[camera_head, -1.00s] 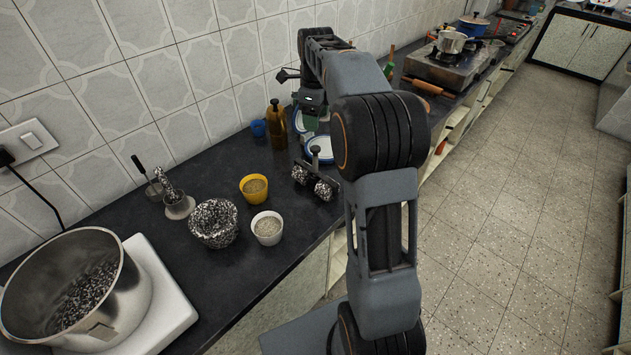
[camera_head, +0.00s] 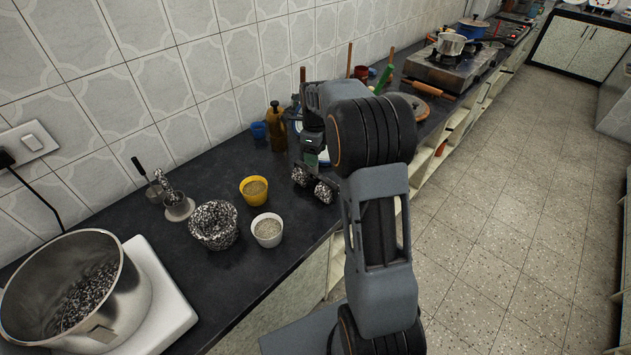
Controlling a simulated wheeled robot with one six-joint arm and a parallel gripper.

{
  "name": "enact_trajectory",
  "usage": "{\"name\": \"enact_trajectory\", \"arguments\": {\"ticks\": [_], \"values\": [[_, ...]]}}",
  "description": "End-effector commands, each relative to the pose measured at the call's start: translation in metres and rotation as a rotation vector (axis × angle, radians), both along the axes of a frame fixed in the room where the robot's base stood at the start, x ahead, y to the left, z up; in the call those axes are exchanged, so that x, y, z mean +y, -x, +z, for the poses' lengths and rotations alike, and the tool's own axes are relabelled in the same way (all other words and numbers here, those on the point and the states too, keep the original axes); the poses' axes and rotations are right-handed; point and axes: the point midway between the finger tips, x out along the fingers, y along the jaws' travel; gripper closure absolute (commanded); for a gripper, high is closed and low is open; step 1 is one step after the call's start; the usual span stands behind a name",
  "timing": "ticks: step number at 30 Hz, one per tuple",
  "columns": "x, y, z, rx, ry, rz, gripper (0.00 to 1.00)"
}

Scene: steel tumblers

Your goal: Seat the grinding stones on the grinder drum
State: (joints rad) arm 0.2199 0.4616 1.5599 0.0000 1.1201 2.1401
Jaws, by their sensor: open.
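The grinding stones (camera_head: 325,190) are a pair of speckled black-and-white rollers lying on the dark counter near its front edge. Their upright holder, between them, is now mostly hidden by my gripper. My gripper (camera_head: 312,163) is open and points down right above the stones, around or just over the holder; I cannot tell whether it touches. The grinder drum (camera_head: 128,285) is a wide steel pot at the lower left, with a speckled stone floor inside. No stones sit in the drum.
The drum stands on a white base (camera_head: 165,320). Between it and the stones are a speckled mortar (camera_head: 214,224), a white cup (camera_head: 267,230), a yellow cup (camera_head: 254,189) and a small steel vessel (camera_head: 179,208).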

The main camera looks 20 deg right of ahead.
Motion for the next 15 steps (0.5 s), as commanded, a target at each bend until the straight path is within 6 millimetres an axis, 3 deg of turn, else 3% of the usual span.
{"name": "enact_trajectory", "arguments": {"ticks": [9,15], "values": [[0.0,0.0001,-0.0041,0.0,0.0,0.0,0.38],[-0.0001,0.0001,-0.0039,0.0,0.0,0.0,0.57]]}}
